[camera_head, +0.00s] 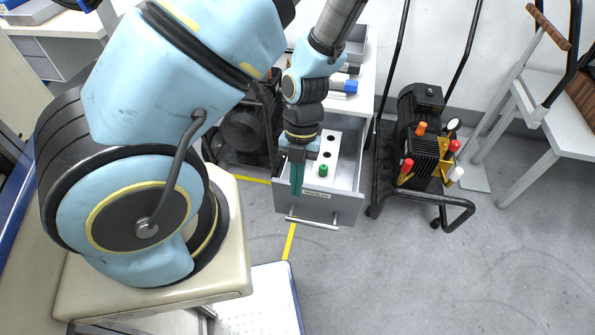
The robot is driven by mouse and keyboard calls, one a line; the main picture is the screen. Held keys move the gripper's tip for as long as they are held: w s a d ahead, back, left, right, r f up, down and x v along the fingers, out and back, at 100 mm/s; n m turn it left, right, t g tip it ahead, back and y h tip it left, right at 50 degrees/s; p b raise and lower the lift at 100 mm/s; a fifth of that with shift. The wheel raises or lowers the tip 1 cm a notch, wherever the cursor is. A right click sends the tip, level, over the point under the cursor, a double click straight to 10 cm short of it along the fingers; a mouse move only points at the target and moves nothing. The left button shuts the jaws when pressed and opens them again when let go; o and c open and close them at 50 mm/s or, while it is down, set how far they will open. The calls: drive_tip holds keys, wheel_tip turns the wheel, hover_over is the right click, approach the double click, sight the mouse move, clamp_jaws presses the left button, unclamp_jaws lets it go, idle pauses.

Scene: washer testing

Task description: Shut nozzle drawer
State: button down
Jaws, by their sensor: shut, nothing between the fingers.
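The nozzle drawer (349,207) is pulled out from a white bench, its grey front facing me with a bar handle (313,223) and a small label. Inside it lies a white holder (328,151) with dark round holes and a green-topped piece (323,170) near the front. My gripper (296,192) points down with its green fingers shut and empty. It appears over the left part of the drawer's front edge, above the handle in the picture. I cannot tell whether the fingers touch the drawer.
A black cart (375,190) with a pump (420,140) stands right of the drawer. Dark equipment (243,130) sits to its left. The grey floor (430,270) in front of the drawer and cart is clear.

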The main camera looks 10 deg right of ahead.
drive_tip(key=w+f, duration=0.1)
drive_tip(key=f, duration=0.1)
drive_tip(key=w+d+f+p, duration=0.1)
drive_tip(key=f, duration=0.1)
drive_tip(key=shift+w+d, duration=0.1)
drive_tip(key=shift+w, duration=0.1)
drive_tip(key=shift+w+r, duration=0.1)
idle(0.3)
